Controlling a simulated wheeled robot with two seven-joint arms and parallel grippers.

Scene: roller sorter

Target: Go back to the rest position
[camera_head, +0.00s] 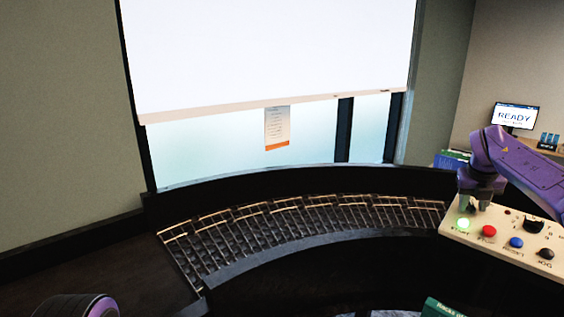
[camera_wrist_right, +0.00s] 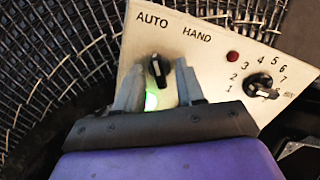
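My right gripper (camera_head: 477,207) is at the upper left of the cream control panel (camera_head: 505,255), above the lit green button (camera_head: 463,224). In the right wrist view the two grey fingers (camera_wrist_right: 160,92) are apart with nothing held between them. A black selector knob (camera_wrist_right: 158,71) marked AUTO and HAND shows just beyond the fingertips. I cannot tell whether they touch the panel. Green light glows between the fingers. My left gripper is out of view; only a rounded purple part of my left arm shows at the bottom left.
A curved roller conveyor (camera_head: 300,230) runs left of the panel. The panel also has a red button (camera_head: 488,231), a blue button (camera_head: 516,243) and a black JOG button (camera_head: 546,254). A numbered dial (camera_wrist_right: 262,86) sits at its right in the wrist view. A screen (camera_head: 515,116) reads READY.

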